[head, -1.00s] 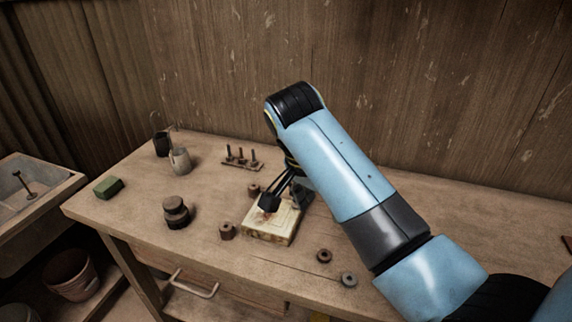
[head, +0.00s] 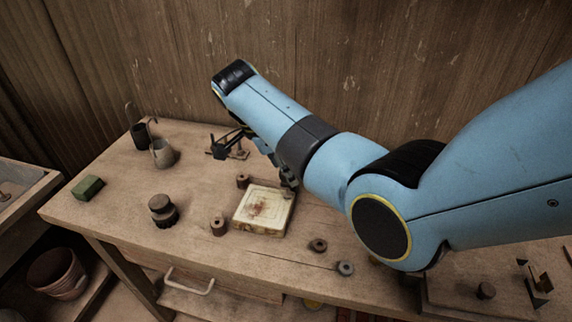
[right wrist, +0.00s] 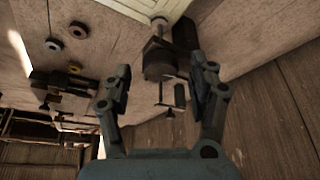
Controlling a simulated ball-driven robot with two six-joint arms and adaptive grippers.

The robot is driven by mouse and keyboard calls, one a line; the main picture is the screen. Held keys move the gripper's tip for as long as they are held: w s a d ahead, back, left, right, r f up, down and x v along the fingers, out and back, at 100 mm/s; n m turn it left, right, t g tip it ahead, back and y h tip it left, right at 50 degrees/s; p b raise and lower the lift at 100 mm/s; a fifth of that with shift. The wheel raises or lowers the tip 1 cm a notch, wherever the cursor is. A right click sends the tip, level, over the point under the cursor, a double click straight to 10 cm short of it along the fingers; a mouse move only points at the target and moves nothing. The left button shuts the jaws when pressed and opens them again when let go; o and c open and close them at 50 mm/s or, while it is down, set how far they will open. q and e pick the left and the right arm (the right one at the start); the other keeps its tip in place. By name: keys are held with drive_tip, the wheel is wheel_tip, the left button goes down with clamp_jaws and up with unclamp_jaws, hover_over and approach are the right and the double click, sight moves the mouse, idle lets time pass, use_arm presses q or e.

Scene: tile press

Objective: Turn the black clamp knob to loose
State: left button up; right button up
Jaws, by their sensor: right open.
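My right arm partly covers the plate's back right corner in the head view. My left gripper is out of view.
Two rings (head: 318,245) (head: 345,268) lie right of the plate. A brown spool (head: 218,226) and stacked dark weights (head: 163,211) stand left of it. Cups (head: 163,153) and a green block (head: 88,188) are farther left. The wooden wall (head: 330,75) rises behind the bench.

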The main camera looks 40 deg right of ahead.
drive_tip(key=shift+d+f, duration=0.15)
drive_tip(key=shift+f, duration=0.15)
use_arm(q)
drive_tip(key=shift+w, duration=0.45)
use_arm(e)
drive_tip(key=c, duration=1.1)
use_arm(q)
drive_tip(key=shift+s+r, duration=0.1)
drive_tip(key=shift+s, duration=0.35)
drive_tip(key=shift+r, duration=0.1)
